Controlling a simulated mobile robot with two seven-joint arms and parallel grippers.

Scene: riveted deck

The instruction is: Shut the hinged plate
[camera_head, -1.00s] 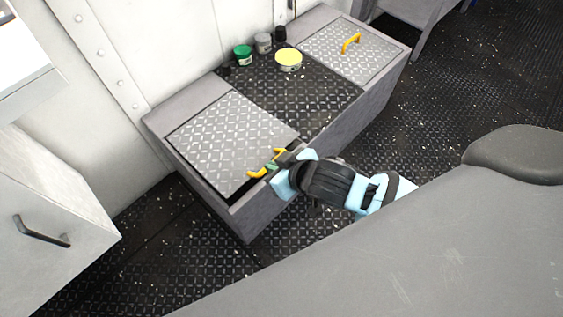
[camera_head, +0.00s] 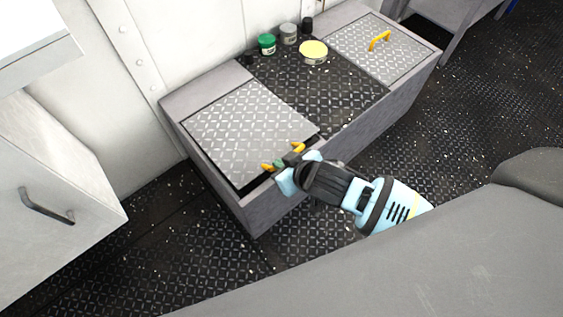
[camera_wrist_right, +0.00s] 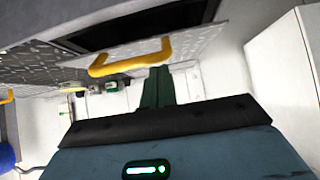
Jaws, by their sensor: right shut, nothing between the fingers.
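The hinged plate (camera_head: 245,125) is a grey diamond-tread lid at the left end of the grey bench in the head view. Its front edge stands a little above the bench, with a dark gap under it. Its yellow handle (camera_head: 298,147) is at the front edge and shows large in the right wrist view (camera_wrist_right: 130,58). My right gripper (camera_head: 283,162) is shut and empty at the handle, covering part of it. Its dark green fingers (camera_wrist_right: 157,88) show just below the handle in the wrist view; I cannot tell if they touch. My left gripper is not in view.
A flat second plate (camera_head: 375,50) with a yellow handle (camera_head: 380,40) is at the bench's right end. A green can (camera_head: 267,44), a grey can (camera_head: 289,34) and a yellow-lidded tin (camera_head: 313,51) stand between. A white cabinet (camera_head: 50,190) is at left.

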